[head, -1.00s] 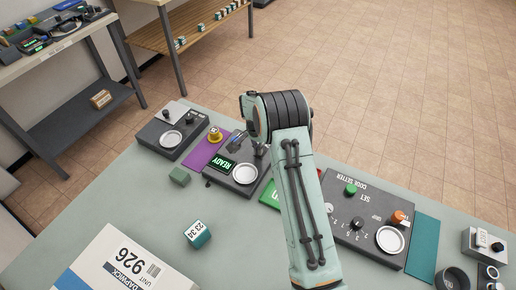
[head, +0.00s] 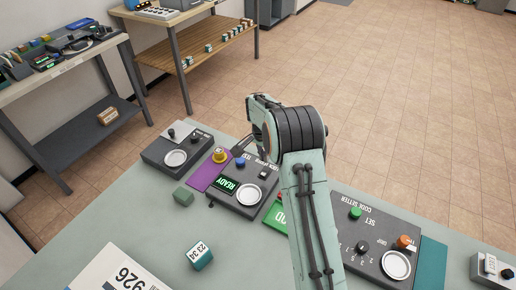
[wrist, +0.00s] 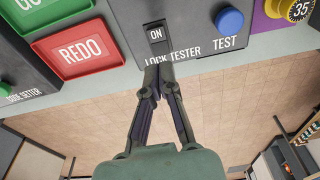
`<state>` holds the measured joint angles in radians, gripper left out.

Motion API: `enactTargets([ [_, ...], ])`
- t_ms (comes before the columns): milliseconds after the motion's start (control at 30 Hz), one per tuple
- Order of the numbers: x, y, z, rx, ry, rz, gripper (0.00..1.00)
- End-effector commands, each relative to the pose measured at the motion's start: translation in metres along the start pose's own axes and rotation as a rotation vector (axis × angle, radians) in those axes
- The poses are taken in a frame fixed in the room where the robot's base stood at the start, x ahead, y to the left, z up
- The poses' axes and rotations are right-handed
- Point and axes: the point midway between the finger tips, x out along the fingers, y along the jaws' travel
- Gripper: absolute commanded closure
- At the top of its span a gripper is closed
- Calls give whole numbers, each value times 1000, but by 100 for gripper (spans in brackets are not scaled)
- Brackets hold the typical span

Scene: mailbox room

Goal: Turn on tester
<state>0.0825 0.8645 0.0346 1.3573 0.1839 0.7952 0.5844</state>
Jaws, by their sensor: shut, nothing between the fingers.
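The lock tester (head: 232,204) is a dark grey box on the pale green table in the head view, with a white round pad and a lit green READY screen (head: 225,185). Its blue TEST button (wrist: 229,20) shows in the wrist view, right of a rocker switch (wrist: 156,35) labelled ON. My gripper (wrist: 160,72) is shut and empty. Its tips are at the LOCK TESTER label, just below the switch in the wrist view; I cannot tell whether they touch the panel.
The code setter (head: 343,222) is right of my arm, with green and orange knobs. A red REDO button (wrist: 80,47) is left of the switch in the wrist view.

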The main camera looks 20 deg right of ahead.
Motion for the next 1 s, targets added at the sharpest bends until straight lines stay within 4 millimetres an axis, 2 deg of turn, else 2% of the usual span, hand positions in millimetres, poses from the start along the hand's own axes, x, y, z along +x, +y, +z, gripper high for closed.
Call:
enactTargets([
  [33, -13, -1, 4, -2, 2, -3, 100],
  [200, -48, -1, 16, -1, 3, -3, 100],
  [400, -74, 0, 25, 0, 0, -1, 100],
  [600, -81, 0, 27, 0, 0, 0, 100],
  [1000, -81, 0, 27, 0, 0, 0, 100],
])
